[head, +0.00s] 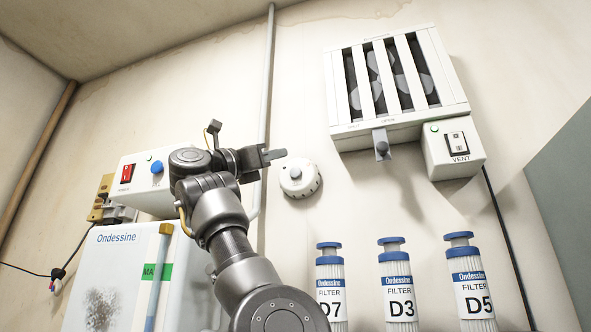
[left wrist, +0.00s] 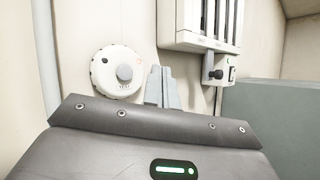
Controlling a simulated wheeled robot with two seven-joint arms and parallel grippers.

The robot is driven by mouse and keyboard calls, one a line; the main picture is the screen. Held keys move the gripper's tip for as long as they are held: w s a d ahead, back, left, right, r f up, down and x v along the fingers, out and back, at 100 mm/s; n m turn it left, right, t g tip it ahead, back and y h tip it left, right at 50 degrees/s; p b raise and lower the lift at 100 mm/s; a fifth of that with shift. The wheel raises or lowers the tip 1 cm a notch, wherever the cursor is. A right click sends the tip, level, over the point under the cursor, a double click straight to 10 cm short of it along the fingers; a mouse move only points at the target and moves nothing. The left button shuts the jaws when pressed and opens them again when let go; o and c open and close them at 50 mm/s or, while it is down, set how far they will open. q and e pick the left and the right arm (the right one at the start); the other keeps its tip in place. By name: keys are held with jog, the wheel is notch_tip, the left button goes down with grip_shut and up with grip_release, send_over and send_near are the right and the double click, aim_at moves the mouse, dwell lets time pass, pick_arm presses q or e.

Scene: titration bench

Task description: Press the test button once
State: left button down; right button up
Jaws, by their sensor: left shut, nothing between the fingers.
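A round white detector (head: 300,183) is fixed to the wall, with a grey round test button (head: 296,173) at its middle. In the left wrist view the detector (left wrist: 103,72) shows face on, with the button (left wrist: 124,72) and small lettering under it. My left gripper (head: 278,155) is shut and empty. In the head view its tips are just up and left of the detector. In the left wrist view the shut fingers (left wrist: 160,90) are to the right of the button. I cannot tell the gap to the wall. My right gripper is not in view.
A slatted vent unit (head: 390,85) with a lever, and a switch box (head: 453,148), are on the wall at right. Several filter cartridges (head: 397,285) stand below. A control box (head: 145,180) with red and blue controls and a white Ondessine cabinet (head: 105,270) are at left. A pipe (head: 267,80) runs up the wall.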

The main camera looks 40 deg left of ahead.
aim_at(296, 173)
pick_arm(q)
jog(key=shift+w+a+p, duration=0.4)
jog(key=shift+w+p, duration=0.15)
jog(key=shift+w, duration=0.55)
jog(key=shift+w+a+p, duration=0.4)
jog(key=shift+w+p, duration=0.15)
jog(key=shift+w, duration=0.6)
jog(key=shift+w+a+p, duration=0.4)
jog(key=shift+w+p, duration=0.15)
jog(key=shift+w, duration=0.55)
jog(key=shift+w, duration=0.15)
jog(key=shift+w+a, duration=0.15)
jog(key=shift+w, duration=0.1)
